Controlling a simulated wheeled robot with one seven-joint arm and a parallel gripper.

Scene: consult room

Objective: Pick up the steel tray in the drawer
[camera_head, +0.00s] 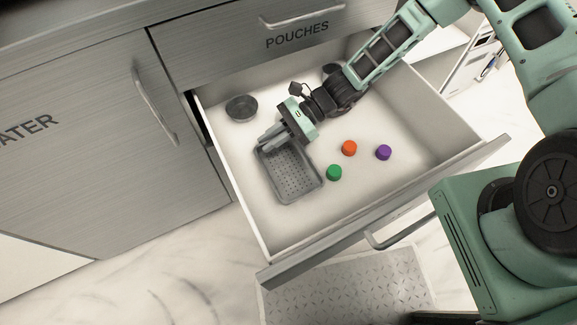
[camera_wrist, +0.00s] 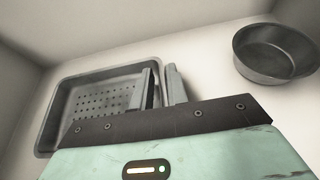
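The steel tray (camera_head: 308,190) is a shallow grey rectangular tray with a perforated bottom, lying flat in the open drawer (camera_head: 238,215). In the wrist view the tray (camera_wrist: 62,110) is on the left. My gripper (camera_head: 268,140) points down at the tray's far end wall. In the wrist view my gripper's fingers (camera_wrist: 160,75) stand apart by a narrow gap, one on the tray's inner side and one outside, with the end wall between them. I see no clear contact with the wall, and the lower part of it is hidden by my gripper's body.
A round dark metal bowl (camera_head: 241,108) stands at the drawer's back left. Green (camera_head: 334,173), orange (camera_head: 349,148) and purple (camera_head: 383,152) caps lie right of the tray. Another dark round item (camera_head: 331,69) is partly behind my arm. The POUCHES drawer (camera_head: 240,45) is shut above.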

